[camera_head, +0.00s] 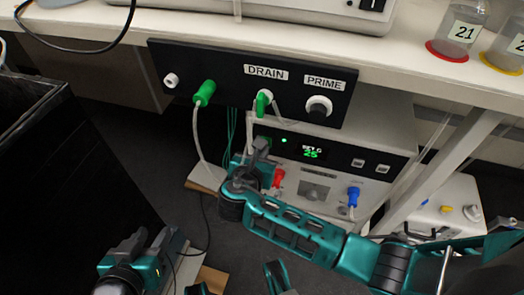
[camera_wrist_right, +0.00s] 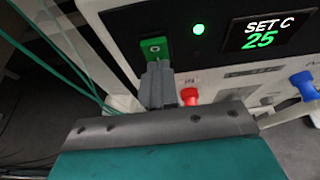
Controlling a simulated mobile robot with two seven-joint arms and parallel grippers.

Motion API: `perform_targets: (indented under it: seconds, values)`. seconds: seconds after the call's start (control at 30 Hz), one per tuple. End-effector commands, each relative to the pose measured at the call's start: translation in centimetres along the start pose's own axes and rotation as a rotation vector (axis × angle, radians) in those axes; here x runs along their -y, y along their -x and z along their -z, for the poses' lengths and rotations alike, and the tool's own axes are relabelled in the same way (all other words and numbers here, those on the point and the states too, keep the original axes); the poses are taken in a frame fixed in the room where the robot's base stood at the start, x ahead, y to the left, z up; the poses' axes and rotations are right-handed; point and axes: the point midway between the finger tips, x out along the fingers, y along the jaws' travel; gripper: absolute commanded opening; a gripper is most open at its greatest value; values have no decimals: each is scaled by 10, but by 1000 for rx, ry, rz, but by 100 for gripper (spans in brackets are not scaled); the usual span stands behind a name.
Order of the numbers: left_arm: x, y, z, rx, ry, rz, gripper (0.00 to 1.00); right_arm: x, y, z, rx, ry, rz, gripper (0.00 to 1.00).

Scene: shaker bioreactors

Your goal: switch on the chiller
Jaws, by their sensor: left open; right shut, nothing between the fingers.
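The chiller (camera_head: 345,172) is a white box with a black front panel under the bench. Its display (camera_head: 312,150) is lit and reads "SET C 25" in the right wrist view (camera_wrist_right: 262,32). A round green light (camera_wrist_right: 198,29) glows beside it. A green rocker switch (camera_wrist_right: 154,47) sits at the panel's left end. My right gripper (camera_head: 260,146) is shut and empty, with its fingertips (camera_wrist_right: 158,68) at the switch's lower edge; they hide part of it, and I cannot tell whether they touch. My left gripper (camera_head: 150,243) is open and empty at the lower left, away from the chiller.
A black panel (camera_head: 225,85) labelled DRAIN and PRIME hangs from the bench above the chiller. Tubes with red (camera_head: 278,178) and blue (camera_head: 353,195) connectors hang from the chiller's front. A black bin (camera_head: 60,160) stands at left; a white bench leg (camera_head: 440,170) is at right.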

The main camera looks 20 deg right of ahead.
Motion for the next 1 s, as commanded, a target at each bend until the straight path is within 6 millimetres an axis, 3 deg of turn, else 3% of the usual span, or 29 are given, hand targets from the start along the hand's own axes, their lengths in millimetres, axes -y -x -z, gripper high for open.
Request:
perform_targets:
  seconds: [0.17, 0.7, 1.0]
  values:
    - [1, -1, -5, 11, 1, 3, 43, 0, -1, -2, 5, -2, 0, 0]
    - [0, 14, 17, 7, 0, 3, 43, 0, 5, -20, 10, -4, 0, 0]
    - [0, 14, 17, 6, -1, 2, 43, 0, 5, -18, 9, -4, 1, 0]
